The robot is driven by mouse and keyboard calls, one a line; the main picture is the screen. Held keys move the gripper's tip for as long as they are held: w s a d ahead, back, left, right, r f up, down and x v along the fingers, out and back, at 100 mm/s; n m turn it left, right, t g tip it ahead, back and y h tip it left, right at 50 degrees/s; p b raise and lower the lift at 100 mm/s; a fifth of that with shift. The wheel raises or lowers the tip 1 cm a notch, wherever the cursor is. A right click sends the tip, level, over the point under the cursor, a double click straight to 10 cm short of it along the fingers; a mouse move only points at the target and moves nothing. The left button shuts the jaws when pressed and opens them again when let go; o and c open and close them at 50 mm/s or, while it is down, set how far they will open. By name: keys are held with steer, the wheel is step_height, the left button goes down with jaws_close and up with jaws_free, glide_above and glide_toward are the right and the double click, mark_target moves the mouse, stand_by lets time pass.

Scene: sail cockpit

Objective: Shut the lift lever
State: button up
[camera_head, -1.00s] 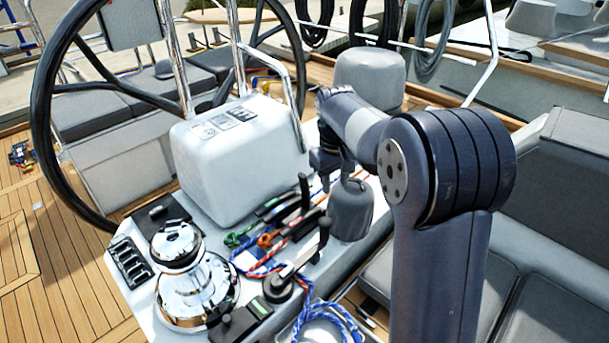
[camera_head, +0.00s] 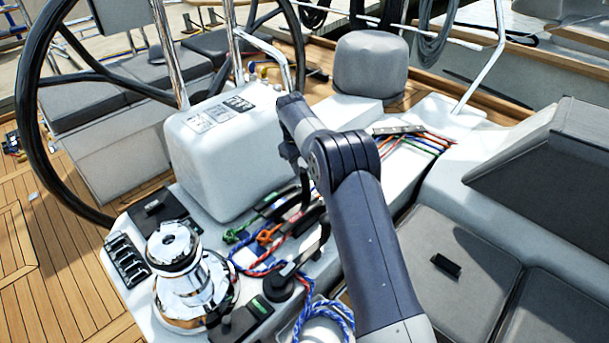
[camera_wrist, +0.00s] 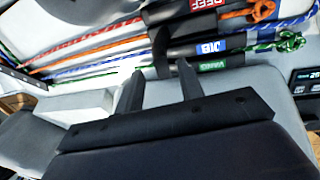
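A bank of black rope clutches (camera_head: 272,207) with levers lies on the pale console in the head view, beside my arm. One black lever (camera_head: 304,187) stands raised there. In the wrist view the clutches carry a red REEF label, a blue JIB label (camera_wrist: 209,45) and a green label (camera_wrist: 191,67) that seems to read VANG. I cannot read a lift label, so I cannot tell which lever it is. My gripper (camera_wrist: 160,68) is open, its two fingers apart just before the clutches. Whether a lever stands between them is unclear. My arm hides the gripper in the head view.
A chrome winch (camera_head: 190,275) and a black-knobbed handle (camera_head: 307,258) stand at the console's front. A white pedestal box (camera_head: 228,150) and steering wheel (camera_head: 35,130) are left and behind. Coloured ropes (camera_head: 425,142) run behind my arm. Grey seats (camera_head: 450,250) lie right.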

mark_target(304, 186)
steer(key=f, duration=0.2)
steer(key=f+p, duration=0.1)
steer(key=f, duration=0.1)
steer(key=w+d+f, duration=0.1)
steer(key=f, duration=0.1)
steer(key=shift+f, duration=0.4)
steer(key=shift+s, duration=0.1)
steer(key=shift+a, duration=0.1)
jaws_close()
